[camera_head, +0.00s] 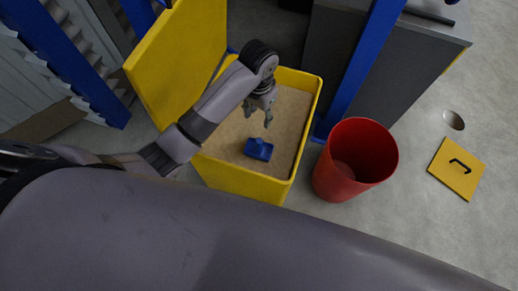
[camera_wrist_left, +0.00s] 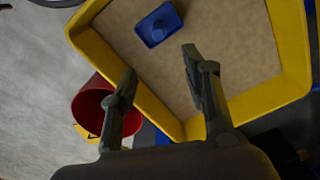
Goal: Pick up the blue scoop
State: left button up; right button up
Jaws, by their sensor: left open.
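The blue scoop (camera_head: 258,149) lies on the sand inside the yellow box (camera_head: 243,184) in the head view. In the left wrist view the scoop (camera_wrist_left: 159,25) shows ahead of the fingers, near the top. My left gripper (camera_head: 258,119) is above the sand, a little beyond the scoop in the head view. Its two fingers are apart with nothing between them, and they do not touch the scoop. In the left wrist view the open left gripper (camera_wrist_left: 160,66) points into the box. My right gripper is not seen in either view.
The yellow lid (camera_head: 177,62) stands open at the box's left. A red bucket (camera_head: 355,160) stands close to the right, beside a blue post (camera_head: 357,70). A dark grey cabinet (camera_head: 400,60) is behind. A yellow panel with a black handle (camera_head: 457,169) lies on the floor at right.

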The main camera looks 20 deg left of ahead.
aim_at(259, 141)
pick_arm(q)
notch_tip(259, 141, down, 12)
jog(key=shift+r+b, duration=0.2)
jog(key=shift+b, duration=0.35)
jog(key=f, duration=0.4)
jog(key=shift+s+f+b, duration=0.25)
jog(key=shift+f+b, duration=0.05)
jog(key=shift+f, duration=0.4)
jog(key=c, duration=1)
grip_shut()
